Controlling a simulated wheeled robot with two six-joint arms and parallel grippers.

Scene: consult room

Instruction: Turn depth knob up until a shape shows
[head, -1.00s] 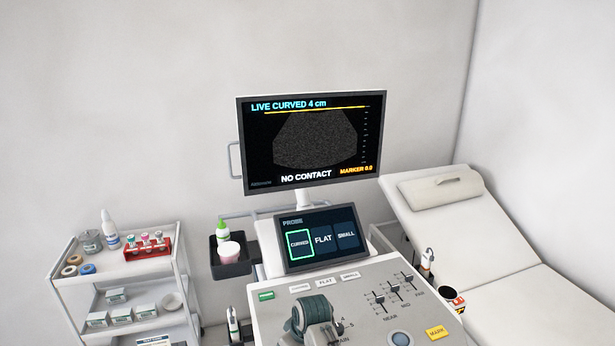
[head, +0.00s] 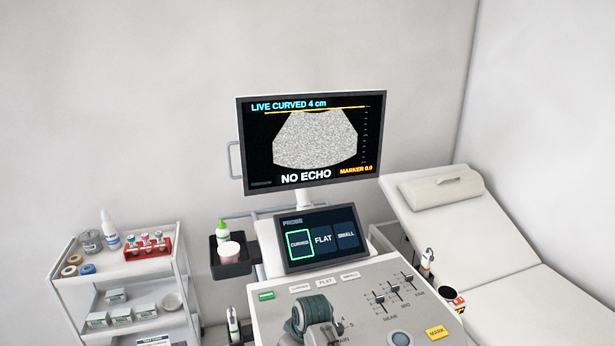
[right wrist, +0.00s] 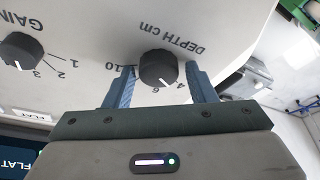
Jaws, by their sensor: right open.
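The black depth knob (right wrist: 158,69) is in the right wrist view, on the white panel marked "DEPTH cm". Its white pointer lies between 4 and 6. The fingers of my right gripper (right wrist: 160,86) stand open on either side of it, with a gap showing on each side. In the head view my teal and grey right gripper (head: 314,316) is over the console and hides the knob. The monitor (head: 314,138) reads "LIVE CURVED 4 cm" and "NO ECHO". It shows bright grey speckle in a fan, with no distinct shape. My left gripper is not in view.
The gain knob (right wrist: 20,51) is near the depth knob in the right wrist view. The console (head: 365,275) also has sliders (head: 394,294) and a yellow MARK button (head: 437,332). A cart (head: 150,266) stands left, an exam couch (head: 500,275) right.

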